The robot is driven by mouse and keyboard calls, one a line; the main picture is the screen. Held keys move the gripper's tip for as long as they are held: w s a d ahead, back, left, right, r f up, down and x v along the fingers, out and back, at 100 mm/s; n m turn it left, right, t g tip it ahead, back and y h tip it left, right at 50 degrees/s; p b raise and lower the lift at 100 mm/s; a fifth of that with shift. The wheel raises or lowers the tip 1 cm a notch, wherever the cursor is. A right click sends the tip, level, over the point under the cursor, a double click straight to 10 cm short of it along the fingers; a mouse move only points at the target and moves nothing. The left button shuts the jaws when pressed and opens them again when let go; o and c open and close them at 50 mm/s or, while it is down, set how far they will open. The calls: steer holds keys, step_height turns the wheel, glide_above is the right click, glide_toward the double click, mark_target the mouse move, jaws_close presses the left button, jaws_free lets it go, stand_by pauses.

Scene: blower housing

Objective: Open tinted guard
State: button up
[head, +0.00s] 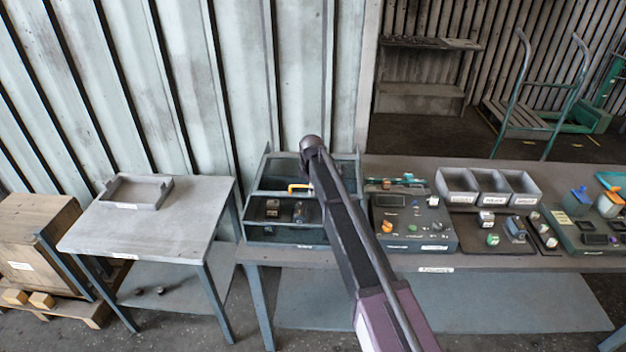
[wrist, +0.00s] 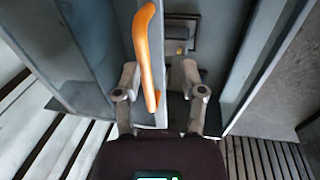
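The tinted guard (head: 276,176) is a dark panel across the rear part of a grey-framed housing (head: 290,238) on the long bench. Its orange handle (head: 297,187) lies near the middle of the housing, partly behind my arm. In the wrist view the handle (wrist: 147,55) runs lengthwise between the two fingers of my gripper (wrist: 160,75), closer to the left finger. The fingers are apart, with a gap visible on the right side; contact on the left is unclear. The tinted panel (wrist: 90,50) shows left of the handle. My arm hides the gripper in the head view.
A control box (head: 412,222) with knobs stands close to the right of the housing. Grey bins (head: 488,186) and small parts are farther right. A side table (head: 160,225) with an empty tray (head: 136,191) is at left. A ribbed wall stands behind.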

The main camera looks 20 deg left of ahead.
steer(key=s+d, duration=0.1)
steer(key=s, duration=0.3)
steer(key=s+d, duration=0.1)
steer(key=s, duration=0.2)
steer(key=s+r+p, duration=0.1)
steer(key=s, duration=0.3)
steer(key=shift+s+d+r, duration=0.1)
steer(key=shift+s+d, duration=0.25)
steer(key=shift+d, duration=0.05)
step_height(320, 180, up, 13)
steer(key=s+p, duration=0.2)
steer(key=p, duration=1.1)
steer(key=d+f+m+b, duration=0.2)
steer(key=d+f+b, duration=0.1)
steer(key=d, duration=0.3)
steer(key=shift+s+d+f+m, duration=0.25)
steer(key=shift+d+m, duration=0.05)
steer(key=shift+d, duration=0.05)
